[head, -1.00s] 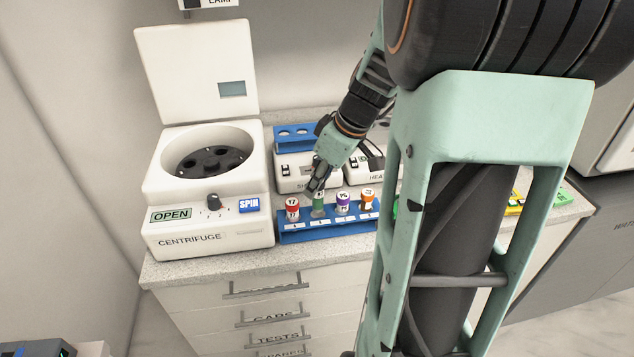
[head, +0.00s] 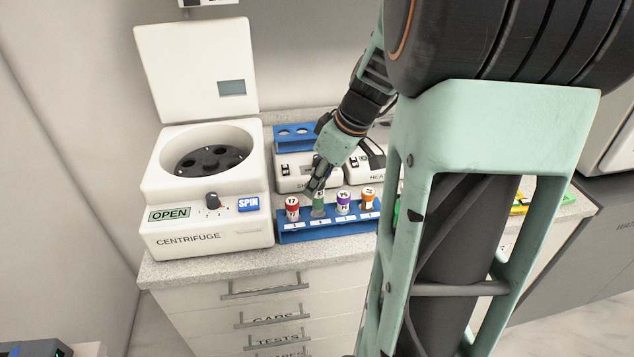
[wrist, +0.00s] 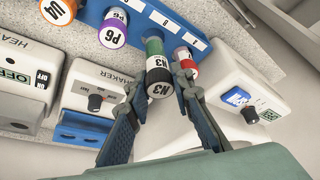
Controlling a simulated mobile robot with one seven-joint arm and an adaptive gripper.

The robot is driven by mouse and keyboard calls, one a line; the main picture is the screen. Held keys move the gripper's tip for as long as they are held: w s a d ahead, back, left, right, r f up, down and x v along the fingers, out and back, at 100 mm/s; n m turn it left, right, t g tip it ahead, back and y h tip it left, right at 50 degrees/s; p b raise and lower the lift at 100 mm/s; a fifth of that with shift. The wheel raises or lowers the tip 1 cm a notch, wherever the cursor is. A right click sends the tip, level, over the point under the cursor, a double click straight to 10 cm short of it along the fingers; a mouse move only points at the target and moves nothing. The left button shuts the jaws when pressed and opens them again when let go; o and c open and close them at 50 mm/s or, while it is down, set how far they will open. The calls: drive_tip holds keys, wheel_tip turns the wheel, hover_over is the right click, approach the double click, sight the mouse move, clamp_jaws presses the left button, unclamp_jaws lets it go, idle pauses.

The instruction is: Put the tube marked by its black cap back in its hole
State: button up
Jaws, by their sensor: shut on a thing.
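The tube marked by its black cap (wrist: 159,84) has a green body and a label reading N3. My gripper (wrist: 160,88) is shut on its cap end, with one finger on each side. In the head view the green tube (head: 318,207) stands upright at the second place from the left in the blue rack (head: 289,238), below my gripper (head: 317,188). Its lower end meets the rack there; I cannot tell how deep it sits. The hole itself is hidden.
A red-capped tube (head: 292,205) stands close on the left, a purple-capped tube (head: 343,202) and an orange-capped one (head: 367,198) on the right. The open centrifuge (head: 187,240) stands left of the rack. The shaker (head: 293,181) is behind the rack.

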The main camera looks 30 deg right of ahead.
sight(317, 198)
drive_tip(key=shift+f, duration=0.1)
drive_tip(key=shift+f+b, duration=2.3)
drive_tip(key=shift+b, duration=0.15)
drive_tip(key=o, duration=1)
drive_tip(key=shift+r, duration=0.15)
drive_tip(key=v, duration=1.1)
drive_tip(key=shift+s+d+r, duration=0.15)
drive_tip(key=shift+s+r, duration=0.05)
drive_tip(key=shift+r, duration=0.15)
